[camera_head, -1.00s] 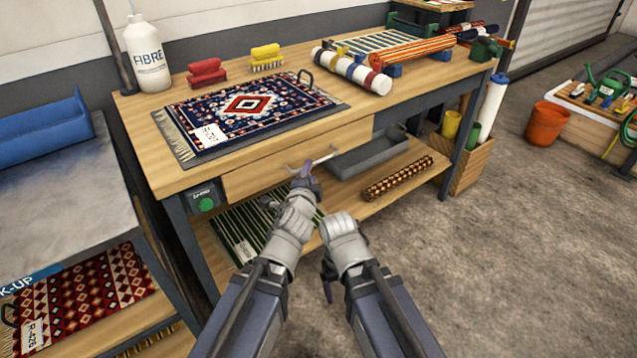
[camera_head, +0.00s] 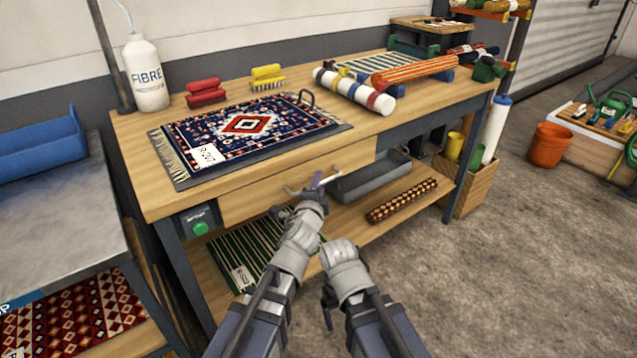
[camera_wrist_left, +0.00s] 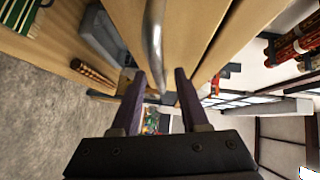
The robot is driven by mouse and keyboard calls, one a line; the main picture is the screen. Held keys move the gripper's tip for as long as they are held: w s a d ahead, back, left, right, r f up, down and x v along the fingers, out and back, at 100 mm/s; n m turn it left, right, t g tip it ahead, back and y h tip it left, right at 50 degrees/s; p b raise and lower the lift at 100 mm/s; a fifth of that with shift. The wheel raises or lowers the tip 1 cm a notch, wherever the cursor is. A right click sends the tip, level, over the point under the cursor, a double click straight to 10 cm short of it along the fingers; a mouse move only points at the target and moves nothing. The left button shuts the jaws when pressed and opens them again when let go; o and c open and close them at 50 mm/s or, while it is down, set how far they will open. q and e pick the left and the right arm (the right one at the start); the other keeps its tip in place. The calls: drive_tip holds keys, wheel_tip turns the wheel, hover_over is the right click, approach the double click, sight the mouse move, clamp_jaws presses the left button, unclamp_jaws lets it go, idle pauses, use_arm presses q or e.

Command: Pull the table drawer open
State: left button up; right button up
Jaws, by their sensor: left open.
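The wooden table drawer (camera_head: 255,195) sits under the left part of the workbench top and looks closed. Its pale metal bar handle (camera_head: 292,192) is partly covered by my left gripper (camera_head: 318,183), which is at the handle's right part. In the left wrist view, the curved handle (camera_wrist_left: 154,40) reaches down between the two dark fingers of the open left gripper (camera_wrist_left: 160,80). I see a gap beside the bar; contact is not clear. My right gripper (camera_head: 328,308) hangs low in front of the bench, away from the drawer, its fingers seen too poorly to judge.
A patterned rug (camera_head: 245,128) lies on the bench top (camera_head: 400,125) above the drawer. The lower shelf holds a grey tray (camera_head: 372,180), a brown roll (camera_head: 400,200) and a green striped rug (camera_head: 235,255). A metal side table (camera_head: 60,215) stands left.

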use_arm(q)
drive_tip(key=shift+w+d+f, duration=0.1)
drive_tip(key=shift+w+d, duration=0.05)
drive_tip(key=shift+w, duration=0.5)
clamp_jaws()
idle(0.9)
